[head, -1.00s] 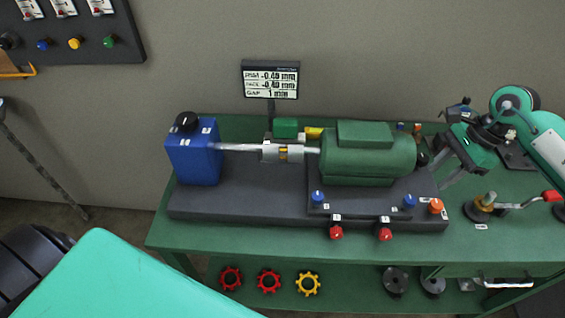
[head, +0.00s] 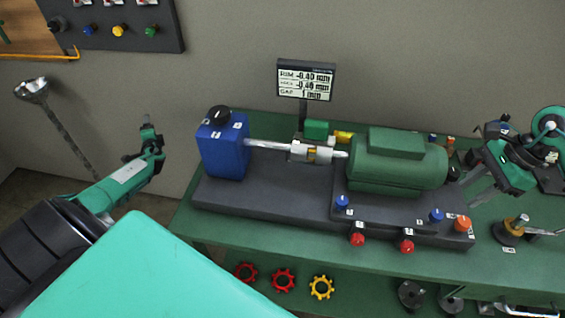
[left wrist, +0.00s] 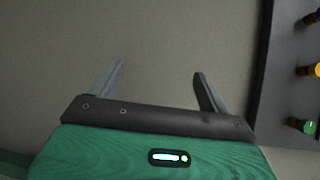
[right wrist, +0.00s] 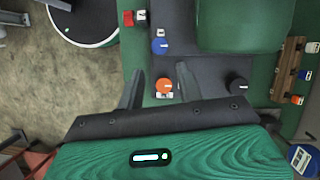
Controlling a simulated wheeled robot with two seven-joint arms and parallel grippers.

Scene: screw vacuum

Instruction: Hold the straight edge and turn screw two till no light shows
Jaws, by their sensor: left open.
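The green motor (head: 395,165) and blue unit (head: 224,148) are joined by a shaft with a silver coupling (head: 312,152). Blue knobs (head: 342,201), (head: 436,214) stand on the motor plate, and red knobs (head: 357,239), (head: 406,246) on its front edge. Their number tags are too small to read surely. I cannot pick out the straight edge or any light at the coupling. My left gripper (head: 148,135) is open and empty, left of the bench; its fingers stand apart in the left wrist view (left wrist: 160,88). My right gripper (head: 480,190) is open and empty beside the motor's right end.
An orange knob (head: 462,223) shows between my right fingers in the right wrist view (right wrist: 163,86). The display (head: 306,80) reads about -0.40 mm twice and gap 1 mm. A crank (head: 515,228) stands at right. A wall panel (head: 120,25) hangs upper left.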

